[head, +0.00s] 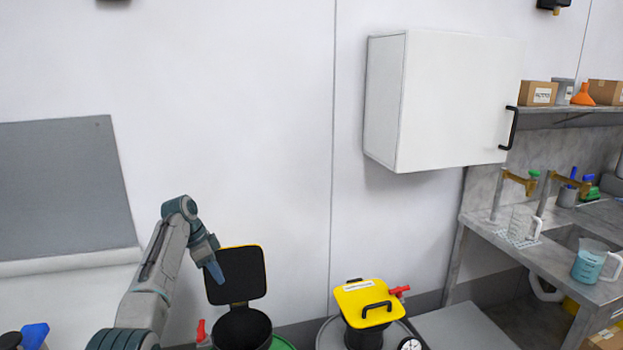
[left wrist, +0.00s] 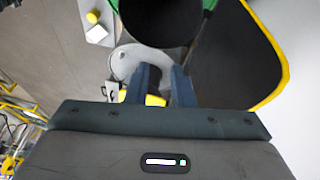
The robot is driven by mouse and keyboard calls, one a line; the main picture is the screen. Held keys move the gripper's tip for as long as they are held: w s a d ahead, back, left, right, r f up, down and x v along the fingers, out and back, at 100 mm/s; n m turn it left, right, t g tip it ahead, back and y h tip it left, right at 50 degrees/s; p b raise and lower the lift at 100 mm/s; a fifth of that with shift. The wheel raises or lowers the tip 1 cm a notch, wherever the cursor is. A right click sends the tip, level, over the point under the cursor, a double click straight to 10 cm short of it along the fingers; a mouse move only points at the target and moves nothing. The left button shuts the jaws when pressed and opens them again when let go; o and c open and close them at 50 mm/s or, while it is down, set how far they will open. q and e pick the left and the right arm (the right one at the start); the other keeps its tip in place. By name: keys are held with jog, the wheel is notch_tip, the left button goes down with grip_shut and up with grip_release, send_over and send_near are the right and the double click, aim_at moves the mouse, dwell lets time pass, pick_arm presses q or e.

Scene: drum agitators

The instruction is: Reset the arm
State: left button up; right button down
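My left gripper (head: 214,270) hangs in front of an open black lid with a yellow rim (head: 243,270). Its two dark blue fingers also show in the left wrist view (left wrist: 160,88), parted with a gap between them and nothing held. Below the lid is the black round opening of a funnel (head: 243,328) on a green drum (head: 283,343). The opening (left wrist: 160,18) and the open lid (left wrist: 240,55) also show in the left wrist view, beyond the fingers. My right gripper is not in view.
A second funnel with a shut yellow lid (head: 368,303) stands on a grey drum to the right. A white wall cabinet (head: 445,100) hangs above. A bench with a sink, a beaker (head: 590,262) and a shelf is at the right.

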pick_arm(q)
jog(key=s+a+f+n+t+y, duration=0.25)
jog(key=s+f+n, duration=0.35)
jog(key=s+f, duration=1.7)
jog(key=s+r+n+t+y, duration=0.1)
jog(key=s+r+n, duration=0.2)
jog(key=s, duration=1.2)
jog(key=s+r+n+y, duration=0.2)
jog(key=s+r+n, duration=0.1)
jog(key=s, duration=1.3)
notch_tip(320, 180, down, 32)
jog(key=a+r+g, duration=0.1)
jog(key=a+g, duration=0.1)
jog(key=s+a+f, duration=0.1)
jog(key=s+f, duration=1.7)
jog(key=f, duration=0.1)
jog(key=shift+a+n, duration=0.15)
jog(key=shift+n, duration=0.25)
